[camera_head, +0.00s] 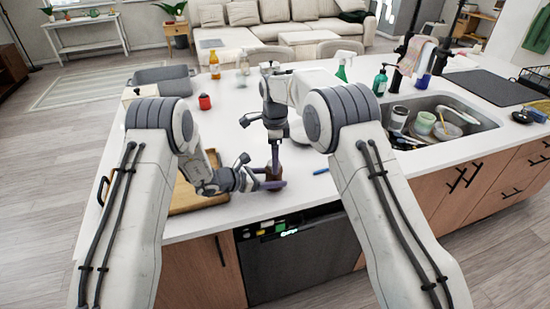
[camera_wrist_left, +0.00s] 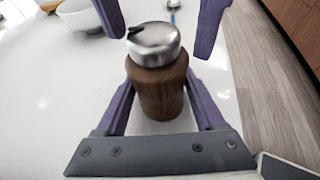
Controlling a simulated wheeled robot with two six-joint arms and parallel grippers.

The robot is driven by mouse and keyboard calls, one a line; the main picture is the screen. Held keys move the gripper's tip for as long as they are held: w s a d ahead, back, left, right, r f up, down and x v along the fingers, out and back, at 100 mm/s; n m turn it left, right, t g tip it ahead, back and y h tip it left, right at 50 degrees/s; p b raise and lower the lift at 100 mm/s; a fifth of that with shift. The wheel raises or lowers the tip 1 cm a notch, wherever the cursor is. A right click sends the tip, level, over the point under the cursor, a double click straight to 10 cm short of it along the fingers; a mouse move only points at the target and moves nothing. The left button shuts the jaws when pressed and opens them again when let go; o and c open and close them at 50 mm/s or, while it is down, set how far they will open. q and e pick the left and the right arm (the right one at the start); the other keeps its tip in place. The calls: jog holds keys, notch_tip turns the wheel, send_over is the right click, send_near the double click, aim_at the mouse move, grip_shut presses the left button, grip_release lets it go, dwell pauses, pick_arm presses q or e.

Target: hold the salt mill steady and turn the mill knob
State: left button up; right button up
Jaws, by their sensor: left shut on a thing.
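The salt mill has a brown wooden body (camera_wrist_left: 160,90) and a silver metal knob (camera_wrist_left: 153,42) with a dark crank or tab on top. It stands upright near the counter's front edge; in the head view its brown body (camera_head: 273,190) is mostly hidden. My left gripper (camera_head: 274,184) reaches in from the left, low, and is shut around the body; its purple fingers also show in the left wrist view (camera_wrist_left: 162,100). My right gripper (camera_head: 275,165) points down from above. Its two purple fingers (camera_wrist_left: 159,20) are spread apart around and above the knob, without visible contact.
A wooden tray (camera_head: 205,205) lies left of the mill. A blue-handled item (camera_head: 320,171) lies to its right. A white bowl (camera_wrist_left: 82,17) stands behind. A red canister (camera_head: 204,101) is farther back, and the sink (camera_head: 470,128) with dishes is at right.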

notch_tip(320, 180, up, 12)
dwell(0.6)
